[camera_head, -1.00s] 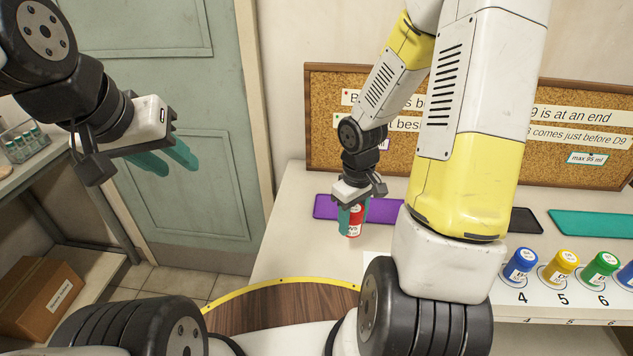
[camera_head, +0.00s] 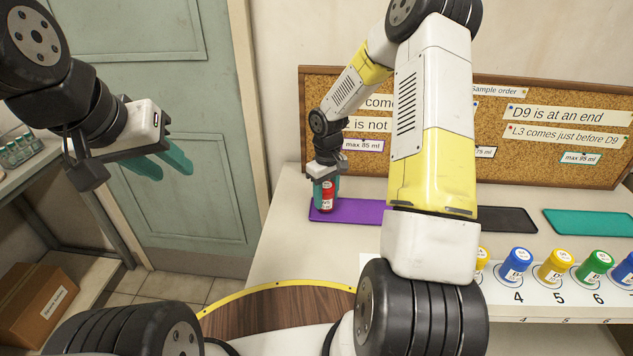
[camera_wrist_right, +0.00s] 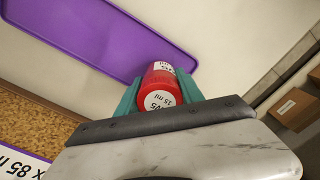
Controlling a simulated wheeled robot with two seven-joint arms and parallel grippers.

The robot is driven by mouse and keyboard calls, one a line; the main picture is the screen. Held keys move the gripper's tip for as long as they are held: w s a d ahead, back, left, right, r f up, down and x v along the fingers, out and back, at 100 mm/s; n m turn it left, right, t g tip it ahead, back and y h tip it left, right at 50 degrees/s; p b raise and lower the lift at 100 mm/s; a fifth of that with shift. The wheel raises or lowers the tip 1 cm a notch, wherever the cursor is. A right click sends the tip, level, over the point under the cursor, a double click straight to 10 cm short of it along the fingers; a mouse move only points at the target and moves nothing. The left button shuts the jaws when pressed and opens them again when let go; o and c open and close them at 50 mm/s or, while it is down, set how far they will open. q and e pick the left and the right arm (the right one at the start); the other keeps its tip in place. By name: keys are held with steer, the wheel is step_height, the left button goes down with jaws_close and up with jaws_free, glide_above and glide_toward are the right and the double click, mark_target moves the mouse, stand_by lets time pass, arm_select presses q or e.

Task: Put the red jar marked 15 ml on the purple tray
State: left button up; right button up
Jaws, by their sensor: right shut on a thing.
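The red jar (camera_head: 327,195) is between the teal fingers of my right gripper (camera_head: 325,190), which is shut on it. In the right wrist view the jar (camera_wrist_right: 160,88) shows a label reading 15 ml, with the fingers on both sides. The purple tray (camera_head: 365,212) lies on the bench, and the jar is at its left end in the head view. The tray (camera_wrist_right: 100,35) also shows in the right wrist view. Whether the jar touches the tray I cannot tell. My left gripper (camera_head: 170,160) is empty, with its teal fingers apart, away from the bench.
A black tray (camera_head: 505,219) and a teal tray (camera_head: 590,223) lie to the right. Several coloured jars stand in numbered places along the front, including a blue one (camera_head: 515,264). A cork board (camera_head: 470,130) with notes stands behind. A cardboard box (camera_head: 35,305) is at the left.

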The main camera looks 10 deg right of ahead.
steer(key=shift+f, duration=0.45)
steer(key=shift+f, duration=0.15)
steer(key=o, duration=1.3)
steer(key=shift+o, duration=0.2)
